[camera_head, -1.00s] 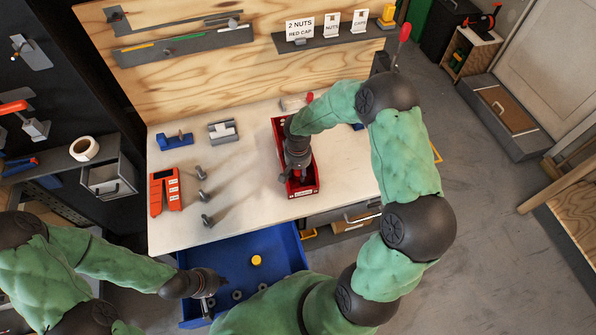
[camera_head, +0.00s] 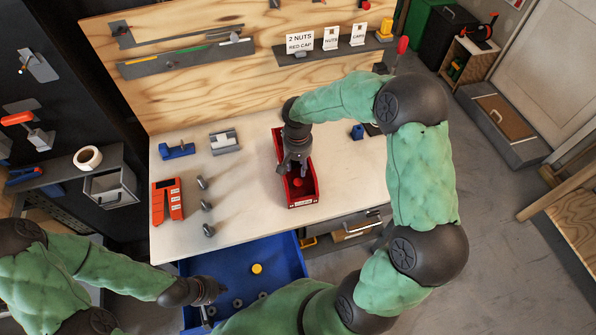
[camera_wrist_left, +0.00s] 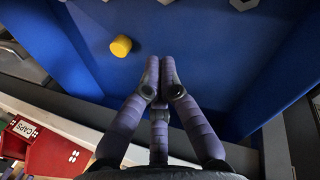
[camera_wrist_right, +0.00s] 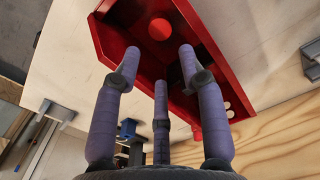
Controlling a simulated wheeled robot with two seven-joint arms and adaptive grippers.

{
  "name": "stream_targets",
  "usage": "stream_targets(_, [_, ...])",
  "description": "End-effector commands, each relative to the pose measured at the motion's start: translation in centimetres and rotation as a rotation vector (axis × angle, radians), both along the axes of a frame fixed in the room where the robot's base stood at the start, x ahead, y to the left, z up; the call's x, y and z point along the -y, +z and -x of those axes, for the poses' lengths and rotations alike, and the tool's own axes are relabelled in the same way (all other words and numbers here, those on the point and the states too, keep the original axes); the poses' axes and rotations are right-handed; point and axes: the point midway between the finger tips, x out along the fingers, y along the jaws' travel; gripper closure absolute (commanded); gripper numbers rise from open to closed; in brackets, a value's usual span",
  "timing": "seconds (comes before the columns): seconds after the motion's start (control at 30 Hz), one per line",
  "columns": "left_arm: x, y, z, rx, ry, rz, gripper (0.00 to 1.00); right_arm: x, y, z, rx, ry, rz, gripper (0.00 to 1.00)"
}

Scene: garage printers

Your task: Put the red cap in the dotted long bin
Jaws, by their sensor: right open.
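My right gripper (camera_head: 296,168) is above the bin, fingers spread and empty, apart from the cap (camera_wrist_right: 158,60). My left gripper (camera_head: 218,289) is over the blue drawer, fingertips together with nothing seen between them (camera_wrist_left: 160,62).
The blue drawer (camera_head: 225,265) is open below the bench and holds a yellow cap (camera_head: 257,268) and several nuts. Bolts (camera_head: 205,205), an orange organiser (camera_head: 167,199) and a blue holder (camera_head: 177,151) stand left of the bin.

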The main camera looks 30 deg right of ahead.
Motion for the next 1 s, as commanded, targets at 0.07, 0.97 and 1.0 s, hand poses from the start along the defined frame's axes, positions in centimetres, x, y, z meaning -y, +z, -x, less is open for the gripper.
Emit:
stream_targets(0.07, [0.0,0.2,0.0,0.000,0.000,0.000,1.00,0.0,1.0,0.0,0.001,0.001,0.000,0.59])
stream_targets(0.97, [0.0,2.0,0.0,0.000,0.000,0.000,1.00,0.0,3.7,0.0,0.000,0.000,0.000,0.59])
stream_targets(1.0, [0.0,2.8,0.0,0.000,0.000,0.000,1.00,0.0,4.5,0.0,0.000,0.000,0.000,0.59])
